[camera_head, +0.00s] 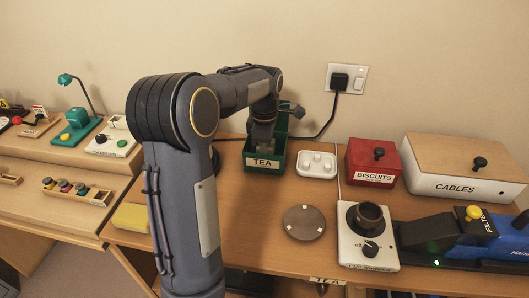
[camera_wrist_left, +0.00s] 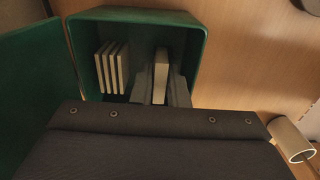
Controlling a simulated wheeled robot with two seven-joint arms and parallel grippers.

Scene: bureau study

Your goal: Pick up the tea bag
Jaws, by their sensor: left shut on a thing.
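The green box labelled TEA (camera_head: 264,163) stands open on the desk near the wall. My left gripper (camera_head: 263,140) reaches down into it from above. In the left wrist view the open box (camera_wrist_left: 196,22) holds several thin pale tea bags (camera_wrist_left: 112,68) standing on edge at the left. One tea bag (camera_wrist_left: 161,66) stands apart, between the fingers of my left gripper (camera_wrist_left: 160,92), which is shut on it. Its lower part is hidden by the fingers. I cannot tell whether it touches the box floor. My right gripper is not in view.
A green panel (camera_wrist_left: 36,85) lies beside the box. A white tray (camera_head: 317,164), a red BISCUITS box (camera_head: 372,161) and a CABLES box (camera_head: 462,168) stand to the right. A round plate (camera_head: 304,222) and a cup warmer (camera_head: 351,250) are in front. A plug and cord are behind.

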